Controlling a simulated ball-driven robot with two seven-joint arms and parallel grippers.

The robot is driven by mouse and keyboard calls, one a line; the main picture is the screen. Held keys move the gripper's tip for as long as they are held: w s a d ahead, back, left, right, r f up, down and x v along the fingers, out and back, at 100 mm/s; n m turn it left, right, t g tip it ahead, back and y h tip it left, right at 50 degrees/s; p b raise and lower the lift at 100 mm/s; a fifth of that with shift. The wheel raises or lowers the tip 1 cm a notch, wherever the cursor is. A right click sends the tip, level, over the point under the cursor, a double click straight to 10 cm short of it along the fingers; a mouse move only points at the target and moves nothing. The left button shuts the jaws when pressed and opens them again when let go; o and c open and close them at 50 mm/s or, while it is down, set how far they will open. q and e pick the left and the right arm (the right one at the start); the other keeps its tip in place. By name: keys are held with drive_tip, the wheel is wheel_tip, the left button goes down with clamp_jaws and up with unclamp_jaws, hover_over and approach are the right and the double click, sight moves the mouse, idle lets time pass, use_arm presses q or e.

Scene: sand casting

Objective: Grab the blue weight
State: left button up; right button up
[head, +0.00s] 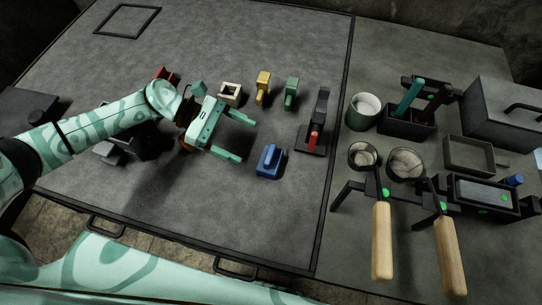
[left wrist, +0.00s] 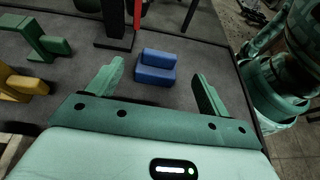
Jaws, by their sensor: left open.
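The blue weight (head: 269,160) is a small stepped block standing on the grey table, right of my left gripper in the head view. In the left wrist view the blue weight (left wrist: 156,67) lies ahead of the gap between the fingers, apart from both. My left gripper (head: 246,138) is open and empty, its two green fingers pointing right toward the weight. Its fingers also show in the left wrist view (left wrist: 158,82). My right gripper does not show in either view.
A green piece (head: 291,92), a yellow piece (head: 263,86) and a pale square block (head: 230,93) stand behind the gripper. A dark stand with a red part (head: 313,138) is right of the weight. Ladles with wooden handles (head: 382,240) lie further right. Table in front of the weight is clear.

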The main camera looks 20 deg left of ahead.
sight(277, 161)
use_arm(q)
drive_tip(key=x, duration=0.5)
drive_tip(key=shift+d+f, duration=0.1)
drive_tip(key=shift+d, duration=0.05)
drive_tip(key=b+x, duration=0.1)
drive_tip(key=x, duration=0.4)
drive_tip(key=shift+f, duration=0.25)
drive_tip(key=shift+r, duration=0.1)
clamp_jaws()
